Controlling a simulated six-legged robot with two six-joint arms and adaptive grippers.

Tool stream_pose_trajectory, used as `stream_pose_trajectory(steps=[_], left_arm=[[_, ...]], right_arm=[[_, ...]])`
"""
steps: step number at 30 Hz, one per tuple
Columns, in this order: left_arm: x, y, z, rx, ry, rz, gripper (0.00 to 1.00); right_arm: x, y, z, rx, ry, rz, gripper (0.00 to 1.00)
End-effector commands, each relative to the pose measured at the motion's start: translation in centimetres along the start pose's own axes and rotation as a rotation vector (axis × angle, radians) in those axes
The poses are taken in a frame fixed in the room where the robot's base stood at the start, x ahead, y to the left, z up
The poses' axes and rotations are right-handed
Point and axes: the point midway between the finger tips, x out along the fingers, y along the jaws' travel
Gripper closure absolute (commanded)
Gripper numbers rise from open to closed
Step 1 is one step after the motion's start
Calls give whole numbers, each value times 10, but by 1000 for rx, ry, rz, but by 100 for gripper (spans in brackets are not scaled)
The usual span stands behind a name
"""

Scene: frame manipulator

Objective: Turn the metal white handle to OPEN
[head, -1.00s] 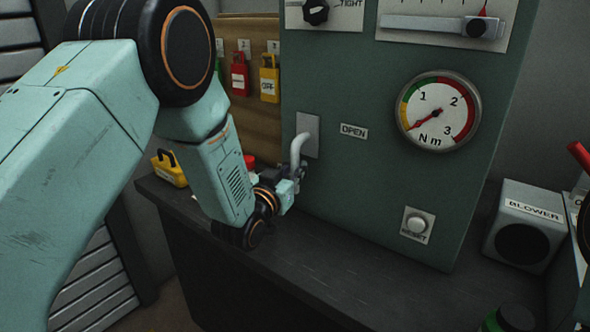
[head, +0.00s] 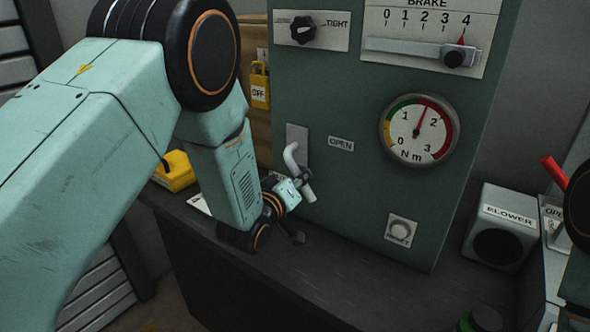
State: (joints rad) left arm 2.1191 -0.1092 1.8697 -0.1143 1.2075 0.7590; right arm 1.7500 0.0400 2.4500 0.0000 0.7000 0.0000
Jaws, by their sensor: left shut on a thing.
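The metal white handle (head: 291,158) sits on a grey plate (head: 297,140) on the green panel's left side. It bends out of the plate and points down, tilted to the right. The OPEN label (head: 341,144) is to the right of the plate, level with the handle's pivot. My left gripper (head: 303,182) is shut on the handle's lower part, with the handle's end showing below the fingers. The torque gauge (head: 419,131) needle points up, between 1 and 2. My right gripper is not in view; only part of my right arm shows at the right edge.
Above are a TIGHT knob (head: 303,30) and a brake slider (head: 458,56) near 4. A reset button (head: 400,230) is low on the panel. A blower box (head: 502,222) stands at right. A yellow padlock (head: 260,86) hangs behind my left arm. The bench front is mostly clear.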

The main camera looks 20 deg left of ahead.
Motion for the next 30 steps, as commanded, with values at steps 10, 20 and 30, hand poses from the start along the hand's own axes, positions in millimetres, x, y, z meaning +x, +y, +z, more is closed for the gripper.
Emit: stream_pose_trajectory(steps=[10, 20, 30], left_arm=[[-6, 21, -5, -323, -76, -3, 100], [-9, 38, -15, -610, -131, -2, 100], [-10, 47, -23, -809, -168, 0, 100]], right_arm=[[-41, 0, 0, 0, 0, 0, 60], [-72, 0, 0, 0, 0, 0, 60], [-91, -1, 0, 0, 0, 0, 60]])
